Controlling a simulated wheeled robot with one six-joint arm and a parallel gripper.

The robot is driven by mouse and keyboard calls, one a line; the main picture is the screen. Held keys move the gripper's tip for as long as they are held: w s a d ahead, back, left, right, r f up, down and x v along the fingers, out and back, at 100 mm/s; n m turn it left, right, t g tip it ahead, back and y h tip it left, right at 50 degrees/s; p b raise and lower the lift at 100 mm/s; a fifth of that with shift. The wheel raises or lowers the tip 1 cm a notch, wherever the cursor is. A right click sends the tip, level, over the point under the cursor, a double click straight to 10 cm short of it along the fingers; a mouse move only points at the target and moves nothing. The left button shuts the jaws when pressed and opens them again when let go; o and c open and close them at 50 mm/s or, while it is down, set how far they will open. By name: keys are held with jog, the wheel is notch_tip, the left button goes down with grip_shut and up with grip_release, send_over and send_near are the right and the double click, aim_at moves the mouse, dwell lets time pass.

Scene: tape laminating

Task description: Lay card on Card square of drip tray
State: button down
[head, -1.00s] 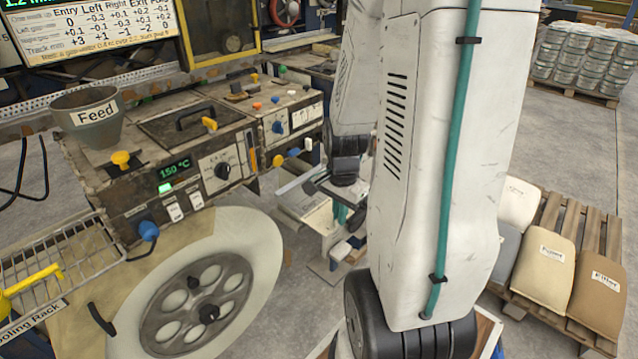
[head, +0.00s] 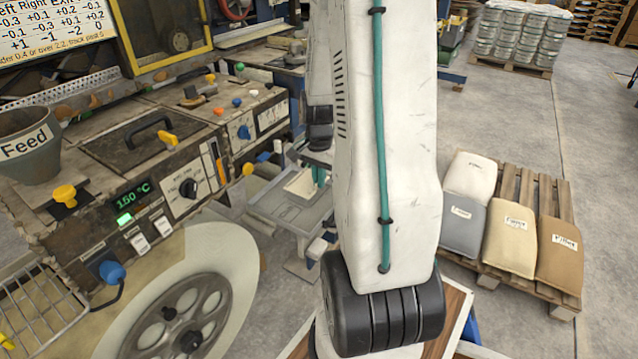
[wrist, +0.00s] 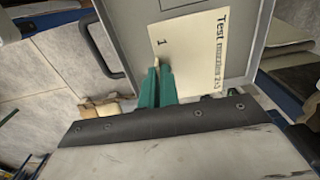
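A cream card (wrist: 198,50) with printed text and a "1" shows in the wrist view, over the grey drip tray (wrist: 259,55). My gripper (wrist: 155,68) has its teal fingers close together at the card's left edge and appears shut on it. Whether the card touches the tray floor I cannot tell. In the head view the teal fingers (head: 318,175) show beside my white arm, above the grey tray (head: 290,212). The tray's marked square cannot be made out.
The tray has a dark handle (wrist: 98,45) on its left. The machine (head: 150,180) with knobs and a 150 °C display stands to the left. A pallet with several sacks (head: 510,240) is at the right. Open floor (head: 500,120) lies behind the pallet.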

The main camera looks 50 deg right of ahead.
jog(key=shift+w+d, duration=0.2)
jog(key=shift+d, duration=0.15)
jog(key=shift+w+d+f, duration=0.1)
jog(key=shift+d+f, duration=0.05)
jog(key=shift+f, duration=1.65)
jog(key=shift+f, duration=0.1)
jog(key=c, duration=1.6)
grip_release()
jog(key=shift+f, duration=0.1)
jog(key=shift+c, duration=0.2)
